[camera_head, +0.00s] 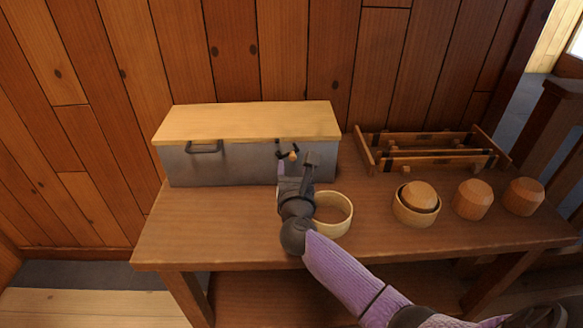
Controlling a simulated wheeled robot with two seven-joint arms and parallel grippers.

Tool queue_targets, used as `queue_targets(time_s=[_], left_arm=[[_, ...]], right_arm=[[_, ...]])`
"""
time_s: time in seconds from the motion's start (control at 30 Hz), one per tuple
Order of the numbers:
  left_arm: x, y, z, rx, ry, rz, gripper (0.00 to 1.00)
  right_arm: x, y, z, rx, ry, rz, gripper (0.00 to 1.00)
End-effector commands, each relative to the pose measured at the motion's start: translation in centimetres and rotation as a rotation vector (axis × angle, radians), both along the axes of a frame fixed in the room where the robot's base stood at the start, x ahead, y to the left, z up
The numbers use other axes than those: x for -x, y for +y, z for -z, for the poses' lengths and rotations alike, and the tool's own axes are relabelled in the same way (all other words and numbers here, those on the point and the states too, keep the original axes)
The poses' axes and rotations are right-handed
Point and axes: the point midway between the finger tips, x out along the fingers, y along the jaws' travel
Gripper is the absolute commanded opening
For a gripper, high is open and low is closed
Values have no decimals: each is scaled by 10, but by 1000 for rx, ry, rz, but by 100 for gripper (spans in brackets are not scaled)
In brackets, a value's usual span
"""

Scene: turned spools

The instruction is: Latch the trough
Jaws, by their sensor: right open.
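The trough (235,165) is a long grey metal box on the left half of the table, with a pale wooden lid (245,122) lying closed on it. A dark handle (205,147) is on the left of its front. A small latch with a dark part and a light knob (293,155) is on the right of its front. My right gripper (296,168) is open just in front of the latch, its fingers pointing at the trough. It partly hides the trough's front, and I cannot tell whether it touches the latch. My left gripper is out of view.
The wooden table (215,235) has free room at front left. A pale ring-shaped bowl (333,212) stands close to the right of my gripper. A bowl holding a wooden piece (417,207), two turned pieces (472,200) (523,197) and a wooden rack (425,160) are further right.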

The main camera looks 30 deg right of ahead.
Motion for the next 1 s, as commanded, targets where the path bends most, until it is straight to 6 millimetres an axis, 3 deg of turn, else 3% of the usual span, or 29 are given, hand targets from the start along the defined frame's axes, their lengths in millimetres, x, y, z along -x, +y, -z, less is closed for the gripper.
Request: queue_targets(time_s=[0.2,0.47,0.57,0.77,1.0], left_arm=[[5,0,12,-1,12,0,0],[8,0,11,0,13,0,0],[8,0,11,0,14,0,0],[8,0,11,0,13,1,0],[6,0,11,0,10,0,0]], right_arm=[[-22,-14,2,3,2,0,60],[-24,-15,0,2,2,-1,60],[-24,-15,0,2,2,-1,46],[-24,-15,0,2,2,-1,3],[-24,-15,1,3,3,-1,0]])
